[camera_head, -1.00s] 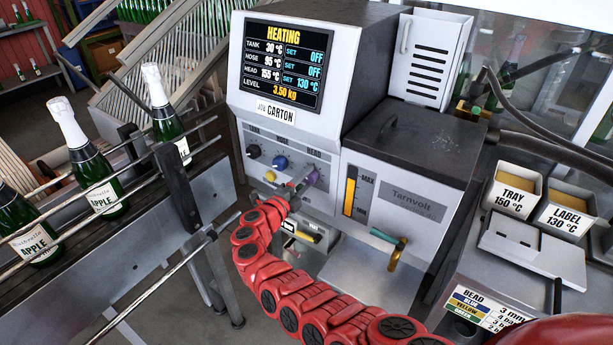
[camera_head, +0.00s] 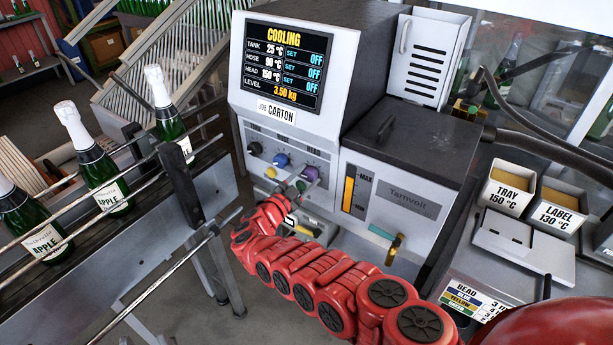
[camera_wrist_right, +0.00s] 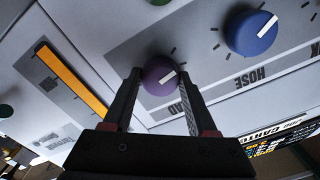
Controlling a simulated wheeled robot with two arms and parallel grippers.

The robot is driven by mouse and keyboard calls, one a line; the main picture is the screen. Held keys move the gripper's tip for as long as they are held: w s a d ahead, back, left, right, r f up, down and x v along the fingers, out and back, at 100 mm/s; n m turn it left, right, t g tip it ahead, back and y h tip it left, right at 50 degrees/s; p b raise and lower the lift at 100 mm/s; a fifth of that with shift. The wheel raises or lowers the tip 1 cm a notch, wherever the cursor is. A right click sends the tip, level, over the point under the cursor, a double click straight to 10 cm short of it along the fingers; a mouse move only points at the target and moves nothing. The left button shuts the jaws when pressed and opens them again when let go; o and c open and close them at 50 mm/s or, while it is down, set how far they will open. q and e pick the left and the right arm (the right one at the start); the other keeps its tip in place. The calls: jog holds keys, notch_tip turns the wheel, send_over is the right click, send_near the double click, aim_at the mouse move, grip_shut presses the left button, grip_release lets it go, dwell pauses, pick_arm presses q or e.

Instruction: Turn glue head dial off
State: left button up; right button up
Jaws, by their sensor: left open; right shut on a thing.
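The glue machine has a screen (camera_head: 282,68) reading COOLING, with tank, hose and head all set OFF. Below it sit a black tank dial (camera_head: 254,148), a blue hose dial (camera_head: 282,160) and a purple head dial (camera_head: 311,173). My right gripper (camera_head: 301,184) is at the head dial. In the right wrist view its two fingers (camera_wrist_right: 160,88) are closed around the sides of the purple dial (camera_wrist_right: 158,73), whose white pointer shows. The blue dial (camera_wrist_right: 250,33) is beside it, clear of the fingers. My left gripper is not seen.
A level gauge (camera_head: 349,195) and a brass-handled valve (camera_head: 395,249) are right of the dials. A rail conveyor with bottles (camera_head: 103,180) runs at left.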

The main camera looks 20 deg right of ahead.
jog(key=shift+f+n, duration=0.1)
jog(key=shift+n, duration=1.8)
jog(key=o, duration=1.4)
jog(key=shift+c, duration=0.2)
jog(key=v, duration=1.7)
jog(key=shift+a, duration=0.2)
jog(key=shift+s, duration=0.15)
